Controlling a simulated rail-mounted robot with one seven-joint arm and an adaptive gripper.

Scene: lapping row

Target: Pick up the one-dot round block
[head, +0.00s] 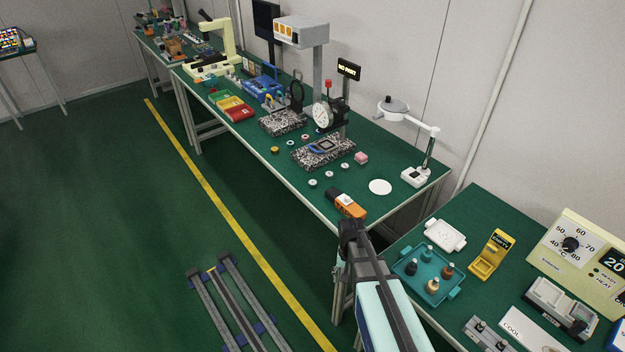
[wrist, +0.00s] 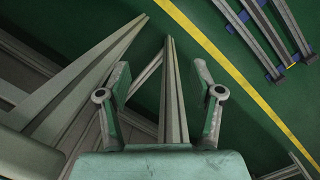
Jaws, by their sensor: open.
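Several small round blocks lie near the front edge of the long green bench, among them a whitish one (head: 312,183), another (head: 329,174) and a third (head: 344,166). My gripper (head: 350,228) is off the bench's front edge, nearer the camera than these blocks. In the wrist view my gripper (wrist: 161,76) is open and empty, with bench legs and floor beyond it; no block shows there.
An orange and black device (head: 345,204) lies by the bench edge close to my gripper. A speckled plate (head: 310,160) with a dial gauge (head: 323,115), a pink block (head: 361,158) and a white disc (head: 380,187) surround the round blocks. A teal tray (head: 410,267) is on the right bench.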

